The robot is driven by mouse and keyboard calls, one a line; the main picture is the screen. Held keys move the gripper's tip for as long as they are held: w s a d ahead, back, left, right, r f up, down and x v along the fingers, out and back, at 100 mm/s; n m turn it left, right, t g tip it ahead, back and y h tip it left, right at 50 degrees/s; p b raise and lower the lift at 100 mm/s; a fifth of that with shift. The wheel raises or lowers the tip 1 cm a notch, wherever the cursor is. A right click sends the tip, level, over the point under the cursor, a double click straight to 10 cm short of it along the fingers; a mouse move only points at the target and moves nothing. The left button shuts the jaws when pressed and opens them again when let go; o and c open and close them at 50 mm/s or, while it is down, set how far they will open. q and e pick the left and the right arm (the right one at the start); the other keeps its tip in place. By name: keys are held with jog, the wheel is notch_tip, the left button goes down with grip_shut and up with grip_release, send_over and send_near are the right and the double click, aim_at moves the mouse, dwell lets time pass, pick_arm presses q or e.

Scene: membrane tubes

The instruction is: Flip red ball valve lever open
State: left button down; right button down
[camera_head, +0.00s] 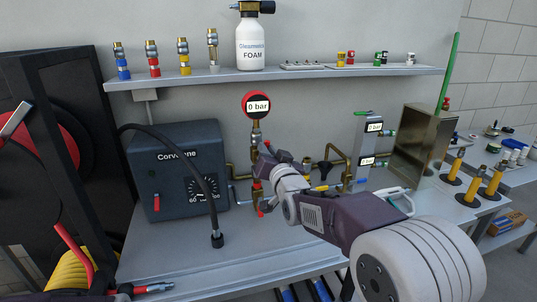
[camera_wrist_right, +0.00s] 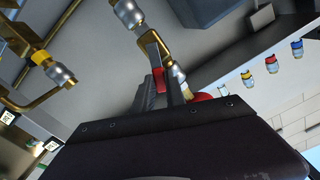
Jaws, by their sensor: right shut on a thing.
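The brass pipe assembly stands against the wall under a round red gauge (camera_head: 256,106) reading 0 bar. Red valve parts (camera_head: 261,212) show low on this pipe, beside my right gripper (camera_head: 262,167). The gripper reaches in from the right and partly hides the valve. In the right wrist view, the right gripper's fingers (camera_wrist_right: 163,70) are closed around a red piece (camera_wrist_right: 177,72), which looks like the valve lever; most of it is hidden.
A dark blue control box (camera_head: 178,165) with a dial stands left of the pipes, with a black hose (camera_head: 188,147) hanging before it. A metal box (camera_head: 424,145) stands at right. A shelf (camera_head: 280,76) with fittings and a foam bottle (camera_head: 250,42) runs above.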

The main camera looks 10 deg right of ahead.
jog(key=shift+a+r+n+b, duration=0.1)
jog(key=shift+a+n+b, duration=0.25)
jog(key=shift+n, duration=0.7)
jog(key=shift+a+n+b, duration=0.15)
jog(key=shift+a+n, duration=0.3)
jog(key=shift+n, duration=0.6)
jog(key=c, duration=1.4)
grip_release()
jog(key=shift+o, duration=0.2)
jog(key=shift+s, duration=0.15)
jog(key=s+b, duration=0.1)
jog(key=s, duration=0.7)
jog(key=shift+s+d, duration=0.15)
jog(key=shift+s, duration=0.25)
